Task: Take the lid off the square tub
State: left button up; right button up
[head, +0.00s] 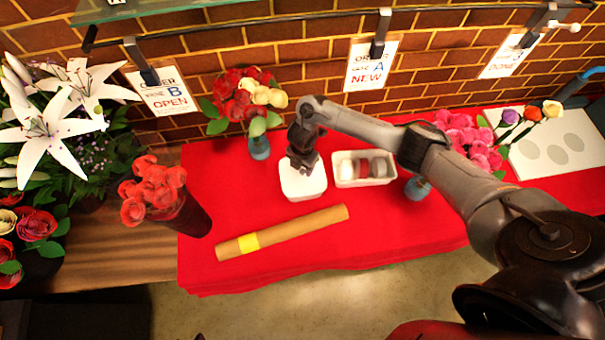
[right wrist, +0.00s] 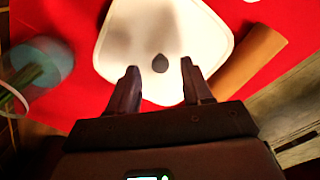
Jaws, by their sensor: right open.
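The square white tub (head: 303,188) stands on the red cloth, left of the middle of the table. In the right wrist view its white lid (right wrist: 190,35) fills the upper middle, with a small dark knob (right wrist: 160,63) on it. The lid appears to lie on the tub; the seam between them is not clear. My right gripper (head: 303,165) points down over the tub and hides part of its top. In the right wrist view my right gripper (right wrist: 160,78) is open and empty, its fingers apart with the knob between and just beyond the tips. My left gripper is not in view.
A white tray (head: 364,182) with several rolls stands close to the tub's right. A brown paper roll (head: 290,231) with a yellow band lies in front. A blue vase of flowers (head: 259,147) stands behind left. A dark vase (head: 188,215) holds red flowers at left.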

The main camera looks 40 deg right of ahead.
aim_at(303, 173)
jog(key=shift+f, duration=1.3)
jog(key=shift+c, duration=0.2)
grip_shut()
jog(key=shift+r, duration=0.1)
